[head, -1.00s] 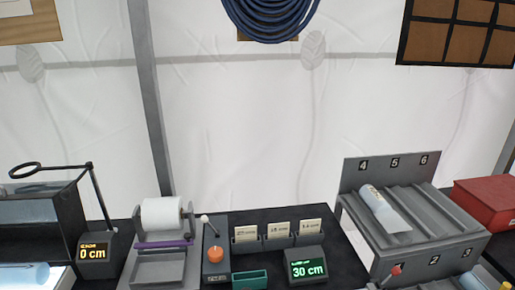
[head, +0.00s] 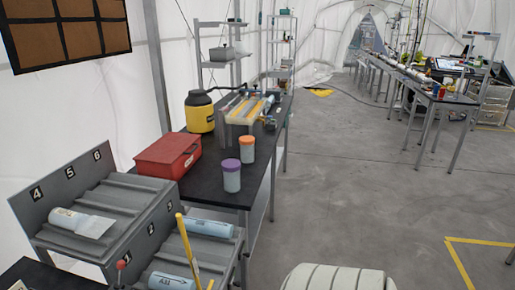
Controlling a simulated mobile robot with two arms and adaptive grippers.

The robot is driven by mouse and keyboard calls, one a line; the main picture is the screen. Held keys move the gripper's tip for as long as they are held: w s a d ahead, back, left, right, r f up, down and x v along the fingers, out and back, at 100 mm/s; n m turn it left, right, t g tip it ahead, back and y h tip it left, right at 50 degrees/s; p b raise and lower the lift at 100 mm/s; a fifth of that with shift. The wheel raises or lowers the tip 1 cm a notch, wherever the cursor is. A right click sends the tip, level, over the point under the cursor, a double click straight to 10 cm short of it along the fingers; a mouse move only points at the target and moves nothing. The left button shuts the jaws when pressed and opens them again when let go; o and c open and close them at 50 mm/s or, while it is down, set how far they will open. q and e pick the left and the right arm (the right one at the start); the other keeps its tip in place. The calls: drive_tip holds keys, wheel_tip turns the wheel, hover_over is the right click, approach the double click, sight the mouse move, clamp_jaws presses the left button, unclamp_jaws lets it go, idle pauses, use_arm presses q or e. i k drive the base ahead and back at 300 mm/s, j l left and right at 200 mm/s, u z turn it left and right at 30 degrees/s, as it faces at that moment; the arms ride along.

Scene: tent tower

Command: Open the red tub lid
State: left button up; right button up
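The red tub (head: 161,160) stands on the black bench at left of centre in the head view, behind the numbered grey rack. Its red lid (head: 168,149) is on top and looks shut, with a small dark latch or handle on the front right side. Neither of my grippers shows in the head view.
The grey rack (head: 92,190) with pale-blue tubes stands before the tub. Purple-lidded (head: 231,176) and orange-lidded (head: 247,149) jars stand to its right on the black bench (head: 207,188). A yellow container (head: 200,112) is behind. Open grey floor (head: 350,190) lies to the right.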

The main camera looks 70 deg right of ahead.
sight(168, 148)
drive_tip(key=k+j+z, duration=0.1)
drive_tip(key=z, duration=1.5)
drive_tip(key=u, duration=0.3)
drive_tip(key=i+l+u, duration=0.4)
drive_tip(key=l, duration=0.25)
drive_tip(key=l+u, duration=0.2)
drive_tip(key=i+l+u, duration=0.2)
drive_tip(key=l, duration=0.3)
drive_tip(key=k, duration=0.1)
